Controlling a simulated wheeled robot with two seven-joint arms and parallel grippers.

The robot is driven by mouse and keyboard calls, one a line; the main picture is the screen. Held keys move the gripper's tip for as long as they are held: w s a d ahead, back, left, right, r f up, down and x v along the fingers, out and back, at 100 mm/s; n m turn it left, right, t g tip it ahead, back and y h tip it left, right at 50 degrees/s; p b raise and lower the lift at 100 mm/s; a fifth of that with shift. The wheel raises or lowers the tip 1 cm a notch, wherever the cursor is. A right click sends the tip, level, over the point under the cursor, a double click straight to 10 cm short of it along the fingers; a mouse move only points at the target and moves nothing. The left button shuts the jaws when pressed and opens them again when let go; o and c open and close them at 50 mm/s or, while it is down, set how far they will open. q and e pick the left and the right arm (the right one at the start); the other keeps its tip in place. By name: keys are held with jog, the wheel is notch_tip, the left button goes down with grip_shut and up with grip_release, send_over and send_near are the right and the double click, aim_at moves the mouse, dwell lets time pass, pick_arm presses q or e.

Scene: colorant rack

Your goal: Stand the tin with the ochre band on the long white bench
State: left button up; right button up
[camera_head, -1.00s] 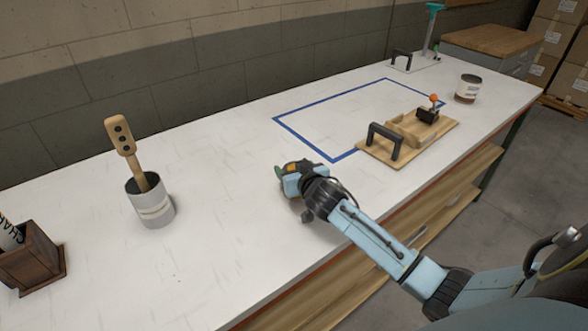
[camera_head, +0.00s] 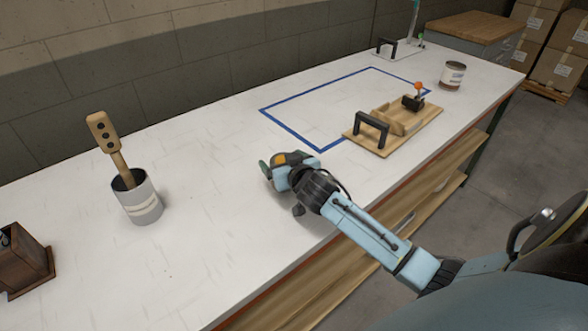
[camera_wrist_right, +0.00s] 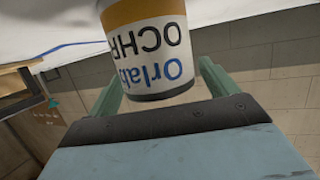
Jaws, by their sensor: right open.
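The tin with the ochre band (camera_wrist_right: 148,50) shows in the right wrist view, where the picture is upside down. It is white with blue and dark lettering and appears upright, with its foot toward the long white bench (camera_wrist_right: 60,20). My right gripper (camera_wrist_right: 160,78) is open, with one green finger on each side of the tin; I cannot tell whether they touch it. My left gripper is not in view.
A grey pot (camera_head: 140,203) with a wooden-handled tool and a brown wooden box (camera_head: 22,262) stand at left. A blue taped rectangle (camera_head: 290,130), a wooden jig (camera_head: 395,128) and another tin (camera_head: 452,75) are farther right. Bare bench lies between pot and gripper.

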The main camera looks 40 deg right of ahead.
jog(key=p+v, duration=0.1)
jog(key=v, duration=0.9)
jog(key=shift+s+r, duration=0.15)
jog(key=shift+s, duration=0.15)
